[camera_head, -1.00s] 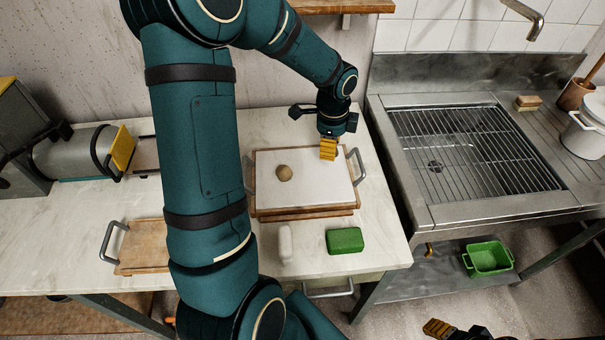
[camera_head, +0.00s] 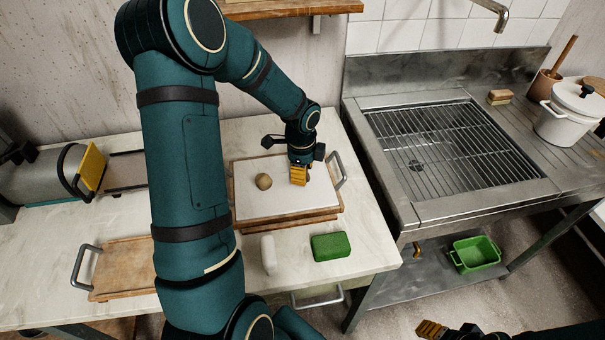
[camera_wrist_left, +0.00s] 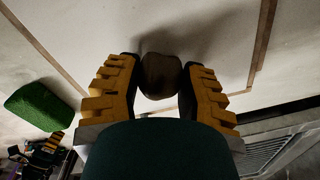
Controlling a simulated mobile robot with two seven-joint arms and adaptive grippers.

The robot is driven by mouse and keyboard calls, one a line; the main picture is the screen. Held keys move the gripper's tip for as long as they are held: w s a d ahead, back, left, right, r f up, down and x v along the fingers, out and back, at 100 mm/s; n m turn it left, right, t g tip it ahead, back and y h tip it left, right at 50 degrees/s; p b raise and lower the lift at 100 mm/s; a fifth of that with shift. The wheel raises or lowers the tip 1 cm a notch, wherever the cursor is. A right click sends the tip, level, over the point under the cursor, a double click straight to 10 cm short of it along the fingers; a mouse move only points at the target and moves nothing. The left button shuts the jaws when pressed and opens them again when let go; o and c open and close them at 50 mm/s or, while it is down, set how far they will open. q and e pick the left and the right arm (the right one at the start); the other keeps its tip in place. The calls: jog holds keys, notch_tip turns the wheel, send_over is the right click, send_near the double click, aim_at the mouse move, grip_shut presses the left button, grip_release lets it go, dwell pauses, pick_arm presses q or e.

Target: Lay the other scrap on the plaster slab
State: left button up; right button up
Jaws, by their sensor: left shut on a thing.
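The plaster slab (camera_head: 285,206) is a white board with a wooden edge, lying on a wooden tray on the counter. One round tan clay scrap (camera_head: 263,181) rests on it, left of my left gripper. My left gripper (camera_head: 299,181) hangs over the slab's right part, fingers down. In the left wrist view its fingers are shut on a brownish scrap (camera_wrist_left: 160,75), with the white slab (camera_wrist_left: 100,30) behind it. I cannot tell whether the held scrap touches the slab. In the head view the fingers hide it. My right gripper (camera_head: 432,329) shows only partly at the bottom edge.
A green block (camera_head: 330,246) and a white bar (camera_head: 268,255) lie in front of the slab. A wooden board (camera_head: 122,268) with a metal handle lies at left. A sink with a rack (camera_head: 450,145) stands at right, beyond the slab's tray handle (camera_head: 338,170).

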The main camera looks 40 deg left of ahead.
pick_arm(q)
jog(key=shift+f, duration=0.25)
jog(key=shift+f, duration=0.15)
jog(key=o, duration=1.1)
jog(key=shift+o, duration=0.2)
jog(key=shift+r, duration=0.2)
notch_tip(320, 180, up, 12)
jog(key=p, duration=0.3)
jog(key=shift+s, duration=0.25)
